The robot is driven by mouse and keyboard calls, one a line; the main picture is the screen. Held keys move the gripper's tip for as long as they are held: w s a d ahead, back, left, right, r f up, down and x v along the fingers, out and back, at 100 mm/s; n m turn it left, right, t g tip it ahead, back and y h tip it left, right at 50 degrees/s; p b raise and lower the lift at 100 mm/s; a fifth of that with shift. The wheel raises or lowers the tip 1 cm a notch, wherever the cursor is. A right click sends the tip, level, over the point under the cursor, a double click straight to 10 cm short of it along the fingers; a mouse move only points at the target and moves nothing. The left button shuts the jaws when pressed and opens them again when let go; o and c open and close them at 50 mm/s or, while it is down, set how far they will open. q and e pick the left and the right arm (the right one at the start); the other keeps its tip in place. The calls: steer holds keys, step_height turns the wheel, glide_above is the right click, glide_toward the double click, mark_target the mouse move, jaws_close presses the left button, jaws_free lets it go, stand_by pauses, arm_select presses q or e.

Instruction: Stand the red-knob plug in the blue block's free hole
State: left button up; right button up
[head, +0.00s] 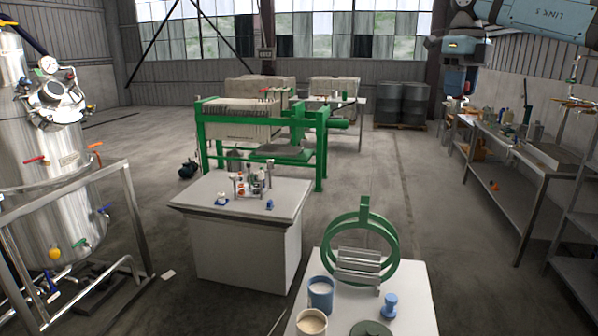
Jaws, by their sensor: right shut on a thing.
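My right gripper (459,74) is at the upper right, high over the floor and far from the grey stand. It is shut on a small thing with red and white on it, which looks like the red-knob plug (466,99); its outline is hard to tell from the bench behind. On the grey stand (245,190) are a small rack of bottles (250,183), a small blue item (269,205) and a blue-and-white item (221,200). I cannot tell which of these is the blue block, and no hole shows at this size. My left gripper is out of view.
The white front table (415,300) bears a green ring stand (392,250), a blue cup (320,293), a beige cup (311,322) and a blue knobbed piece (389,306). A steel tank (45,170) stands left. Benches (530,155) line the right. Open floor lies between.

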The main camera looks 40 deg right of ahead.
steer(key=s+d+f+b, duration=0.2)
steer(key=d+f, duration=0.1)
steer(key=f, duration=1.1)
steer(key=w+a+f+n+b, duration=0.15)
steer(key=a+f, duration=0.25)
steer(key=f, duration=0.7)
steer(key=w+a+f+n+b, duration=0.15)
steer(key=a+f, duration=0.25)
steer(key=f, duration=0.8)
steer(key=w+a+f+n+b, duration=0.1)
steer(key=w+a+f+n, duration=0.1)
steer(key=a, duration=0.8)
steer(key=w+a+f+n+b, duration=0.2)
steer(key=a+f+n, duration=0.2)
steer(key=a+f, duration=0.3)
steer(key=w+a+f+n+b, duration=0.2)
steer(key=a+f, duration=0.3)
steer(key=a, duration=0.8)
steer(key=shift+w+a+n, duration=0.15)
steer(key=shift+a+n, duration=0.1)
steer(key=shift+n, duration=0.25)
steer(key=shift+b, duration=0.35)
